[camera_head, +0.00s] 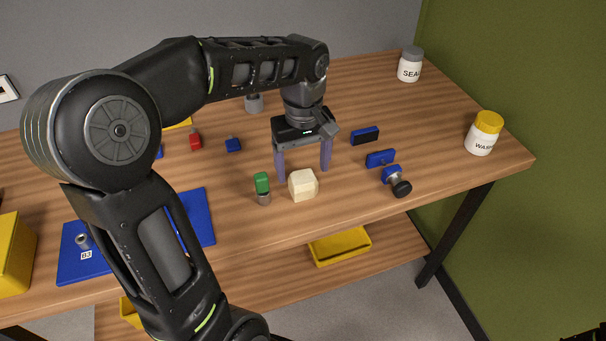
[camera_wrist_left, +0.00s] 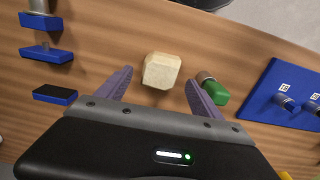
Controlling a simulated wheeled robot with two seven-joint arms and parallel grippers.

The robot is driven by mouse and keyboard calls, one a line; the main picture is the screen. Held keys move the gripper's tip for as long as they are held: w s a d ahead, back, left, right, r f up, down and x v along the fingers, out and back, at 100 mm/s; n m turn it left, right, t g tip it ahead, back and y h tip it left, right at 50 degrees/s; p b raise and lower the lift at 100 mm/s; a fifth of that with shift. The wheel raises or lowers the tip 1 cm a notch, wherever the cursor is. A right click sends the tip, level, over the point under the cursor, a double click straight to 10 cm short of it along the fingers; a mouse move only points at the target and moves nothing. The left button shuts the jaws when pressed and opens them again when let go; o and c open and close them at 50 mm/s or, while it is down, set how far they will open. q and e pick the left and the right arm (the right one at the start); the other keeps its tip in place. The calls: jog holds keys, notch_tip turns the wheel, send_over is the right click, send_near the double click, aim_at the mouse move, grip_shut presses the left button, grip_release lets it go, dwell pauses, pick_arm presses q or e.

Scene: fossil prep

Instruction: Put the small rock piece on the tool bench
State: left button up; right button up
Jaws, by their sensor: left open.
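A small cream-coloured rock piece (camera_head: 303,184) with cut corners sits on the wooden tool bench (camera_head: 440,150). My left gripper (camera_head: 303,174) is open above the bench, just behind the rock piece. In the left wrist view the rock piece (camera_wrist_left: 162,71) lies ahead of and between the two spread purple fingers (camera_wrist_left: 158,85), touching neither as far as I can see.
A green-topped piece (camera_head: 262,188) stands close left of the rock piece and near one finger. Blue blocks (camera_head: 380,158) and a black-knobbed tool (camera_head: 399,186) lie to the right. A blue board (camera_head: 200,215) is at left. Two jars (camera_head: 481,138) stand at far right.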

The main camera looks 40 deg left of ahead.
aim_at(303, 176)
pick_arm(q)
notch_tip(303, 176, up, 8)
jog(key=p, duration=0.1)
jog(key=shift+r, duration=0.15)
dwell(0.5)
